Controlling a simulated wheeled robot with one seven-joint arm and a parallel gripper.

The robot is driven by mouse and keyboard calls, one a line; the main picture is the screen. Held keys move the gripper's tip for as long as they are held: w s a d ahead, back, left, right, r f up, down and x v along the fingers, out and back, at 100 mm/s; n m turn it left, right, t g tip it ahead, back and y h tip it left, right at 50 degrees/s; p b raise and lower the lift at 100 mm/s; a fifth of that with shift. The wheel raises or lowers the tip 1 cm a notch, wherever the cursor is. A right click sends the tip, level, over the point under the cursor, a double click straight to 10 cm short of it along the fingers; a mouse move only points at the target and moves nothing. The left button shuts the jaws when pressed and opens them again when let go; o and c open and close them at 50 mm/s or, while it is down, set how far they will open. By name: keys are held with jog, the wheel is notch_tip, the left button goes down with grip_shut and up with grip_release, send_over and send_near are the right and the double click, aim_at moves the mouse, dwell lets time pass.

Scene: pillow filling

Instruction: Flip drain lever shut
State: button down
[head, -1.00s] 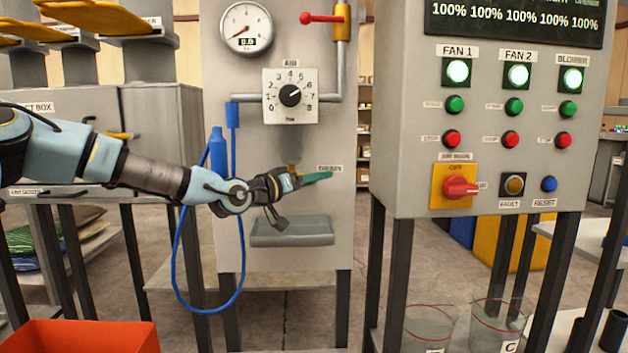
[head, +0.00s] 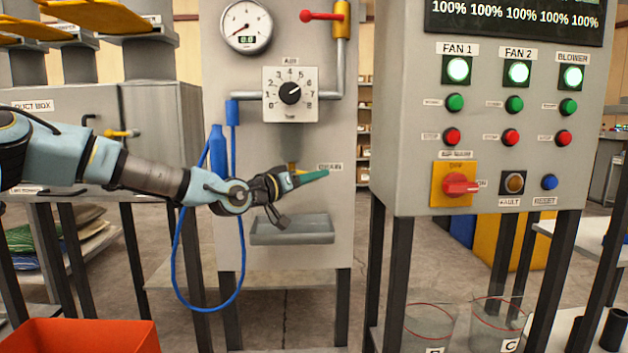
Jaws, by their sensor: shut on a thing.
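The drain lever has a green handle (head: 312,177) that sticks out to the right, tilted slightly upward, beneath the small drain label (head: 329,167) on the grey air panel. A bit of its brass valve (head: 292,167) shows just above my gripper. My gripper (head: 286,184) is at the left part of the green handle and shut on it. The fingers are small in the picture and partly hide the lever's pivot end.
A grey drip tray (head: 292,230) juts out just below my gripper. A blue hose (head: 243,262) loops down behind my arm. The fan control cabinet (head: 405,100) stands to the right, and an orange bin (head: 80,338) is at the lower left.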

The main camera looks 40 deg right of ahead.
jog(key=shift+r+n+h+b, duration=0.25)
jog(key=shift+n+h+b, duration=0.45)
jog(key=shift+b, duration=0.1)
jog(key=shift+r, duration=0.45)
jog(key=c, duration=0.6)
grip_release()
jog(key=a, duration=0.3)
jog(key=a+f, duration=0.1)
jog(key=a, duration=0.3)
jog(key=a+f+b, duration=0.1)
jog(key=a, duration=0.2)
jog(key=shift+s+a, duration=0.15)
jog(key=shift+a, duration=0.15)
jog(key=shift+f, duration=0.1)
